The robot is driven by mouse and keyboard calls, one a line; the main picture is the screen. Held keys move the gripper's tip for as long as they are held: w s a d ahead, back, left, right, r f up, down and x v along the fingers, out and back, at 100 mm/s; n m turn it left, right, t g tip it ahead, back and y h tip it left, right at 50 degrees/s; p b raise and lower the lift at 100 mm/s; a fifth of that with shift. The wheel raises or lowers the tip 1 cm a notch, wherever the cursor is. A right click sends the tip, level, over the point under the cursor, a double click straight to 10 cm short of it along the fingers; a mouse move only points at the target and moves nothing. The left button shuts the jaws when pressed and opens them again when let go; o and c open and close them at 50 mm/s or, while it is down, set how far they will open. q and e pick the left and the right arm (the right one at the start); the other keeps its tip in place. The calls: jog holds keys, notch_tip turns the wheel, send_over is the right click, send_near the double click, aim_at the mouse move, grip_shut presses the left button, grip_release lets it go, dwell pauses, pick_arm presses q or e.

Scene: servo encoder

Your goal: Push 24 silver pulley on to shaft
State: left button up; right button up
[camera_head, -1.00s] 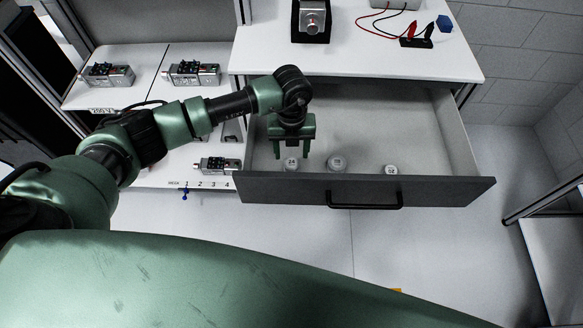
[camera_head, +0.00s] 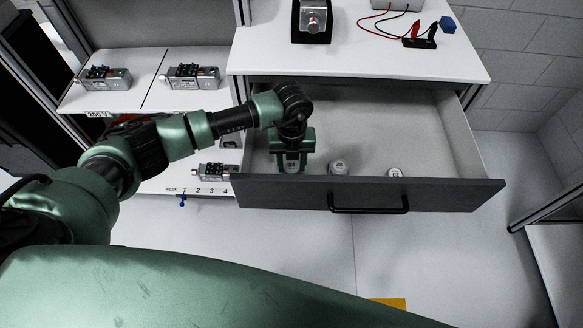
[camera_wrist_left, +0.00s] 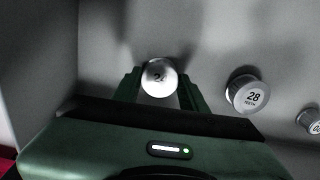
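A silver pulley (camera_head: 292,167) stands at the left of the open drawer. In the left wrist view this pulley (camera_wrist_left: 158,78) has a bright top; its number starts with 2, and glare blurs the second digit. My left gripper (camera_head: 292,163) points down into the drawer with one finger on each side of the pulley. In the left wrist view the fingers of the gripper (camera_wrist_left: 160,88) look open, with thin gaps beside the pulley. A silver device (camera_head: 313,18) in a black holder is on the tabletop; I cannot make out its shaft clearly. My right gripper is not in view.
Pulley 28 (camera_wrist_left: 246,94) and another silver pulley (camera_head: 395,174) stand to the right in the drawer (camera_head: 440,125). The drawer's dark front wall (camera_head: 460,195) rises close to them. Motor units (camera_head: 193,76) sit on the left shelf. The drawer's right part is clear.

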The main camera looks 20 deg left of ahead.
aim_at(292, 166)
pick_arm(q)
grip_shut()
jog(key=shift+r+p, duration=2.6)
jog(key=shift+r, duration=0.95)
